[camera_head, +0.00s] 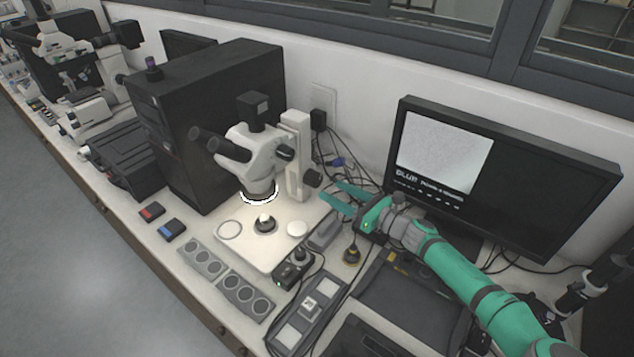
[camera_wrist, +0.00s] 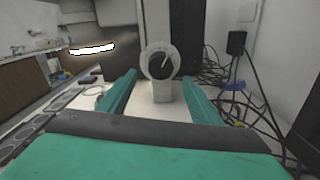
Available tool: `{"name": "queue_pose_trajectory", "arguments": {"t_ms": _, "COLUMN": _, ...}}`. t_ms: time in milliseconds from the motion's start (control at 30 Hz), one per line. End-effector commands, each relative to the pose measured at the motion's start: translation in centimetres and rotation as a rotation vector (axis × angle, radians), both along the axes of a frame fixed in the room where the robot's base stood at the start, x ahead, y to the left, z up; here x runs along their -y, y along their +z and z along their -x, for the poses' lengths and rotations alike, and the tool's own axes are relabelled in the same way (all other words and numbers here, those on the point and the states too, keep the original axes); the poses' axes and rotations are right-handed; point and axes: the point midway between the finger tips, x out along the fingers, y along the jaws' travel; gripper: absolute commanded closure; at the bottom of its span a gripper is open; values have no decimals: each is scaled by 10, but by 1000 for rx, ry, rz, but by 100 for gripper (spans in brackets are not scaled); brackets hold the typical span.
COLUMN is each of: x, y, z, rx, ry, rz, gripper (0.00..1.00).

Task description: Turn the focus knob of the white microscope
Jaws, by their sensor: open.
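The white microscope (camera_head: 240,152) stands on its pale base plate, with a lit ring under its head. Its focus knob (camera_head: 313,177) is a dark knob low on the right side of the column. In the wrist view the focus knob (camera_wrist: 162,62) faces me, dark with a white pointer line on a light round collar, ahead of the fingertips and between them. My gripper (camera_head: 337,194) is open and empty, its green fingers pointing at the column. In the wrist view my gripper (camera_wrist: 159,80) shows one finger on each side below the knob, with no visible contact.
A monitor (camera_head: 540,160) stands at the right behind my arm. A black computer case (camera_head: 215,95) stands left of the microscope. Loose cables (camera_wrist: 262,100) hang to the right of the knob. Grey trays (camera_head: 240,295) and small dark devices lie in front.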

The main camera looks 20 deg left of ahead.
Motion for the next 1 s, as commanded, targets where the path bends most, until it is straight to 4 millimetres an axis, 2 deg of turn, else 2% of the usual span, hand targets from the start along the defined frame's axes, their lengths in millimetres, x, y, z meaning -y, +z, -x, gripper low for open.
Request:
{"name": "queue_pose_trajectory", "arguments": {"t_ms": 33, "x": -11, "y": 0, "z": -3, "rx": 0, "ry": 4, "rz": 1, "gripper": 42}}
{"name": "queue_pose_trajectory", "arguments": {"t_ms": 200, "x": -39, "y": 0, "z": -14, "rx": 0, "ry": 3, "rz": 1, "gripper": 42}}
{"name": "queue_pose_trajectory", "arguments": {"t_ms": 400, "x": -61, "y": 0, "z": -24, "rx": -1, "ry": 1, "rz": 0, "gripper": 42}}
{"name": "queue_pose_trajectory", "arguments": {"t_ms": 600, "x": -70, "y": 0, "z": -28, "rx": 0, "ry": -1, "rz": 0, "gripper": 42}}
{"name": "queue_pose_trajectory", "arguments": {"t_ms": 867, "x": -70, "y": 0, "z": -28, "rx": -1, "ry": -1, "rz": 0, "gripper": 42}}
{"name": "queue_pose_trajectory", "arguments": {"t_ms": 1000, "x": -70, "y": 0, "z": -28, "rx": -1, "ry": -1, "rz": 0, "gripper": 75}}
